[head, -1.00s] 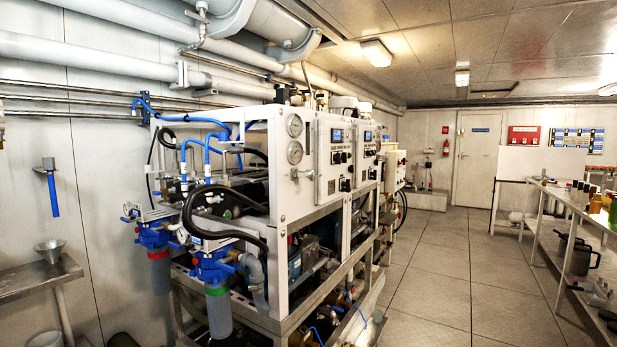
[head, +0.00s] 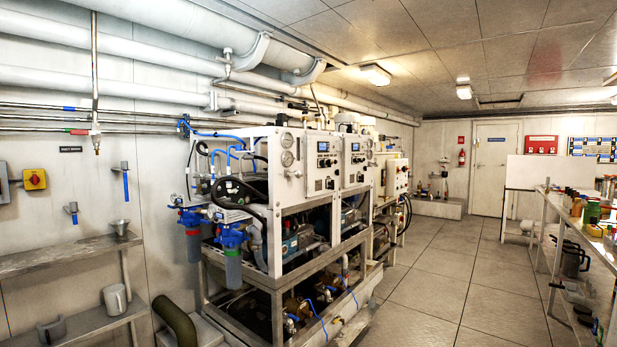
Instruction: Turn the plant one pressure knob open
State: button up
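The watermaker (head: 258,184) is a white-panelled machine on a metal frame, left of the middle in the head view. Its nearer front panel has an upper round gauge (head: 287,140) and a lower round gauge (head: 287,158). My gripper is not in view.
A bench (head: 560,215) with bottles and jugs runs along the right. Open tiled floor (head: 430,265) lies between it and the watermaker. Metal shelves (head: 60,257) stand at the left wall. A white door (head: 490,170) is at the back.

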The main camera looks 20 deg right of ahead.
aim_at(296, 175)
jog(key=z, duration=0.8)
jog(key=i, duration=1.2)
jog(key=u, duration=0.2)
